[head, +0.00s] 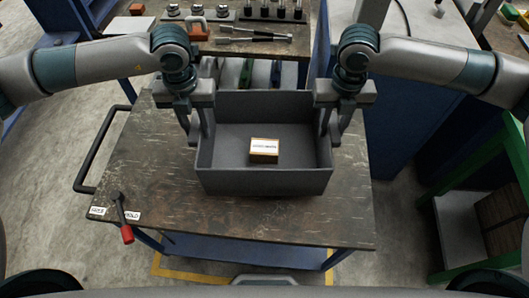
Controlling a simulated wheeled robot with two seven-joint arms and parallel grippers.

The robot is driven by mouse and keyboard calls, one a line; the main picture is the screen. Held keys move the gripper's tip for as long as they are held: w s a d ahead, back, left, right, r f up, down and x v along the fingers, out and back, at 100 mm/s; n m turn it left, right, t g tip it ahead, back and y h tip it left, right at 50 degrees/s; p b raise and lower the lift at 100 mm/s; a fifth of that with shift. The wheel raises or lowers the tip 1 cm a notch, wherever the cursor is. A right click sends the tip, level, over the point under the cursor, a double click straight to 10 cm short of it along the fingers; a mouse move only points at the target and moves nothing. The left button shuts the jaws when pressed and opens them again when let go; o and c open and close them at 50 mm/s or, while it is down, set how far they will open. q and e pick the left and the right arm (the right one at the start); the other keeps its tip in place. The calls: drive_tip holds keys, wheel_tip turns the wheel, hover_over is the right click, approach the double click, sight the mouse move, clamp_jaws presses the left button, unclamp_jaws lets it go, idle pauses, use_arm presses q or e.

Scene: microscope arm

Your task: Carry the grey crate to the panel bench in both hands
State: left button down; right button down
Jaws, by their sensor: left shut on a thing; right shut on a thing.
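The grey crate (264,183) is an open-topped box in the middle of the head view, over a dark, worn cart top (140,175). A small tan box with a white label (264,150) lies on its floor. My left gripper (198,138) is shut on the crate's left wall. My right gripper (332,138) is shut on its right wall. The crate looks level. I cannot tell whether its underside touches the cart top. I cannot tell which surface is the panel bench.
The cart has a black handle (95,150) at left and a red-handled lever (126,232) at its front left corner. Behind the crate, a bench carries metal parts and a tool (255,34). A green-framed shelf (460,225) stands at right. Bare floor (50,225) shows at left.

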idle(0.5)
